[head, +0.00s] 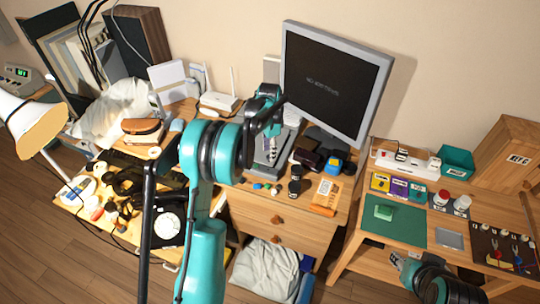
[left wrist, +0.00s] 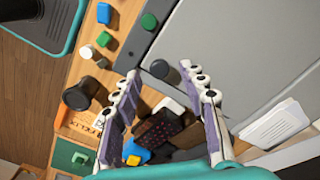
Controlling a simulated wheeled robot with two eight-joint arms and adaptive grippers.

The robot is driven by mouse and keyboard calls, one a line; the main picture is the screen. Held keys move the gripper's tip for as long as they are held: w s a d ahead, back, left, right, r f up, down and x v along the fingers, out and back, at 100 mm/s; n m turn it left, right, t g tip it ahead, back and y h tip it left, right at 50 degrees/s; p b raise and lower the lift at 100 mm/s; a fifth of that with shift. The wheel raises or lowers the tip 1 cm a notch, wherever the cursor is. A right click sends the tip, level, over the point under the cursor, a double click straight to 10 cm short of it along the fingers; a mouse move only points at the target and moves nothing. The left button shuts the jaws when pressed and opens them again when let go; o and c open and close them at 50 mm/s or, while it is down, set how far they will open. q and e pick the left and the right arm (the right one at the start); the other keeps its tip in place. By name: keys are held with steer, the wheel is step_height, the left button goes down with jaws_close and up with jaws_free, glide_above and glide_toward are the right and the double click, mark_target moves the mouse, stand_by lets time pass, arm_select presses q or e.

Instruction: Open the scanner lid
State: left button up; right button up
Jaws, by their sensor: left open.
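The grey scanner (head: 284,158) sits on the wooden desk, partly hidden behind my left arm in the head view. Its broad grey lid (left wrist: 235,50) fills the upper right of the left wrist view and appears to lie flat, beside a dark front strip (left wrist: 146,38) with buttons. My left gripper (head: 271,146) is over the scanner, its fingers pointing down. In the left wrist view the left gripper (left wrist: 160,72) is open and empty, with a round dark knob at the scanner's edge between its fingertips. My right gripper (head: 396,260) is at the lower right, its fingers mostly hidden.
A monitor (head: 334,80) stands behind and right of the scanner. Dark boxes, a blue-and-yellow item (head: 333,165), a dark jar (head: 295,186) and an orange packet (head: 325,196) crowd the desk's right side. Small coloured blocks lie along the front. A second table (head: 365,259) stands right.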

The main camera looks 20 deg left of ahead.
arm_select(q)
steer(key=shift+f, duration=0.95)
jaws_close()
steer(key=shift+r, duration=0.15)
